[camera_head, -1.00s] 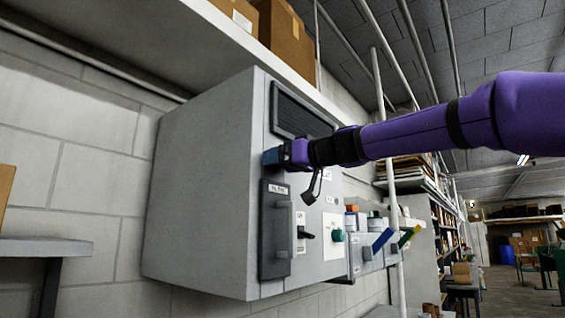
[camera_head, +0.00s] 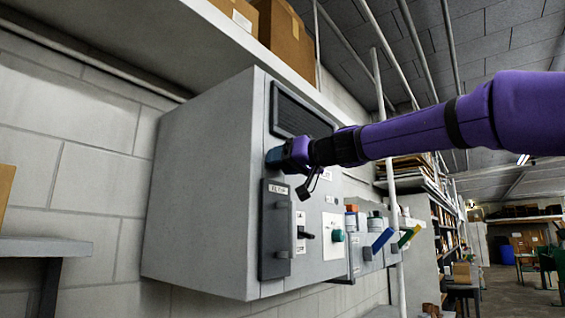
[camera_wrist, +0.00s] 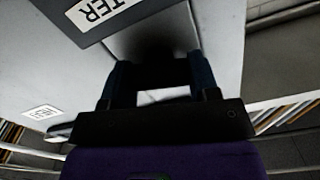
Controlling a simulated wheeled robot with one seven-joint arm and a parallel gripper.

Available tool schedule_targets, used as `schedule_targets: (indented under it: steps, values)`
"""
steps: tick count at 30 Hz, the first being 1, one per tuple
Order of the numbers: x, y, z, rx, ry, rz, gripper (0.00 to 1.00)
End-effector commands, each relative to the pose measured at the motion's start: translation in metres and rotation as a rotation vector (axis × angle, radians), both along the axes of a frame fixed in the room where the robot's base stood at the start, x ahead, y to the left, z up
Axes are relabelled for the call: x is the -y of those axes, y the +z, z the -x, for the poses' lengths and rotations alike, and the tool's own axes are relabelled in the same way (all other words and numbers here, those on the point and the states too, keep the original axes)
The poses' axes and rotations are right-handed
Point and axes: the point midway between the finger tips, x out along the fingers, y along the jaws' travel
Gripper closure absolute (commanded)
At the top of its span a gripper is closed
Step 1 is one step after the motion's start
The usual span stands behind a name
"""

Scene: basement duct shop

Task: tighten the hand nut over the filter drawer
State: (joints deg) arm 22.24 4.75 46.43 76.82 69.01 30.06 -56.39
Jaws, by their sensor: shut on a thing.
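The filter drawer (camera_head: 267,244) is a dark grey panel with a label and an upright handle, on the front of a grey wall cabinet (camera_head: 205,190). Its labelled corner also shows in the wrist view (camera_wrist: 78,14). My gripper (camera_head: 275,158) is at the cabinet front just above the drawer, below a dark vent grille. In the wrist view my gripper (camera_wrist: 155,78) has both fingers at a dark, shadowed shape between them, against the cabinet face. I take this for the hand nut (camera_wrist: 154,50); its outline is unclear, and the fingers hide it in the head view.
A switch (camera_head: 306,235) and a green knob (camera_head: 338,235) sit right of the drawer. Farther right are blue and yellow-green levers and small jars. A shelf with cardboard boxes (camera_head: 287,38) hangs above. A pale upright pipe (camera_head: 387,150) stands behind my arm.

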Motion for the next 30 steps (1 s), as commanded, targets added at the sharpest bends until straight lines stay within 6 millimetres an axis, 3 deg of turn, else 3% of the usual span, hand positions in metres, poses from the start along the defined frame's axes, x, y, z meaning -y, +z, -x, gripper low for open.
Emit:
schedule_targets:
  steps: [30]
  values:
    - [0.0011, -0.0035, -0.0024, -0.758, 0.002, -0.589, 0.68]
